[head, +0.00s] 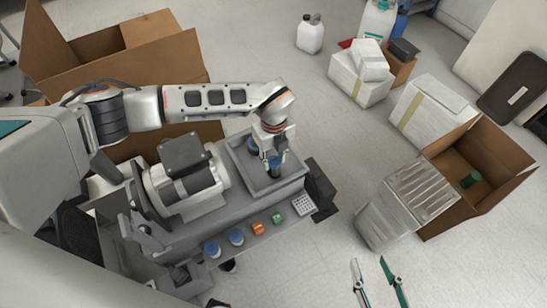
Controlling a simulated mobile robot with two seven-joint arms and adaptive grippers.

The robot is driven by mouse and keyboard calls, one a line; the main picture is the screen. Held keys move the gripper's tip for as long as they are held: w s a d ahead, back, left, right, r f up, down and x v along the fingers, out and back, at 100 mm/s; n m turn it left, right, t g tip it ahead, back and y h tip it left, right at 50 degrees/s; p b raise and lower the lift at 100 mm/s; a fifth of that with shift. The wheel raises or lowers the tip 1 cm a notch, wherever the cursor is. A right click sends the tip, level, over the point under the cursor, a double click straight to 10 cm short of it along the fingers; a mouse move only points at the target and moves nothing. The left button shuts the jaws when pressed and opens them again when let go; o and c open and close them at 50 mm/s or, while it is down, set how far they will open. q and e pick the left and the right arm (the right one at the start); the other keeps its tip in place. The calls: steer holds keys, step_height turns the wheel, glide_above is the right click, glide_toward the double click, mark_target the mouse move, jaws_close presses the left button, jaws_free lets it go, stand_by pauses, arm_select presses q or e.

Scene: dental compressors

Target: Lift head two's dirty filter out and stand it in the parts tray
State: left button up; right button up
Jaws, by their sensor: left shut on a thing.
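My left gripper (274,157) points down over a grey open-topped tray (235,163) on the right end of the machine bench. It is shut on a dark blue, round filter (275,164), low within the tray's outline. The fingers hide part of it, and I cannot tell whether it touches the tray floor. Another blue round piece (252,144) is in the tray, partly behind the gripper. The grey and white compressor (185,180) is left of the tray. My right gripper (369,260) is open and empty at the bottom edge, over bare floor.
Along the bench front are blue caps (235,237), an orange piece (258,229), a green piece (278,218) and a white grid block (303,205). Open cartons (108,65) stand behind left; another carton (490,160) stands right.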

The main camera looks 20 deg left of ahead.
arm_select(q)
steer(key=shift+f+p, duration=0.2)
steer(key=shift+p, duration=0.25)
arm_select(e)
steer(key=shift+w+r, duration=0.2)
steer(key=shift+r, duration=0.3)
steer(key=shift+w+r, duration=0.2)
steer(key=shift+r, duration=0.3)
stand_by(0.5)
steer(key=shift+f, duration=0.1)
arm_select(q)
steer(key=o, duration=1.6)
steer(key=shift+o, duration=0.2)
steer(key=shift+w+r+p, duration=0.1)
steer(key=shift+r+p, duration=0.6)
steer(key=shift+r, duration=0.55)
steer(key=shift+r+p, duration=1.4)
steer(key=shift+r, duration=0.85)
arm_select(e)
steer(key=w+r+t, duration=0.2)
steer(key=w+r, duration=0.1)
steer(key=r, duration=0.6)
steer(key=shift+y, duration=0.3)
